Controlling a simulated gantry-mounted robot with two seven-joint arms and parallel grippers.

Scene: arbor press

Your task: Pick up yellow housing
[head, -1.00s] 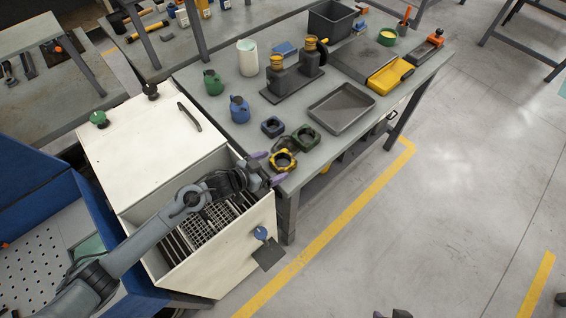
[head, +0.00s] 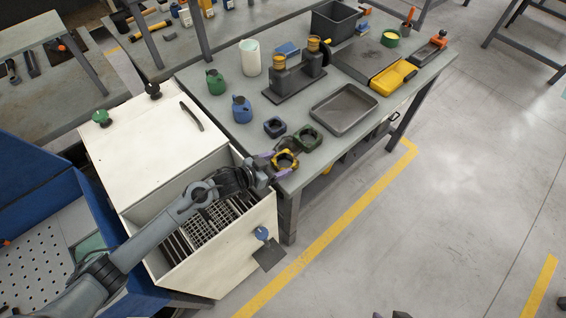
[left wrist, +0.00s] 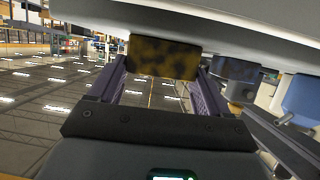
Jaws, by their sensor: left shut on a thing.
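The yellow housing (head: 285,160), a squat block with a dark round opening, is at the near left corner of the workbench. My left gripper (head: 273,165) reaches it from the left, its purple fingers on either side of it. In the left wrist view the housing (left wrist: 163,57) shows as a mottled yellow and dark block between the fingers. The left gripper is shut on it. Whether the housing is clear of the bench top cannot be told. My right gripper is not in view.
A green housing (head: 308,137) and a dark blue housing (head: 274,127) stand just behind. A grey tray (head: 343,108) lies to the right. A white cabinet (head: 150,150) with an open, grid-lined drawer (head: 213,232) is under my left arm.

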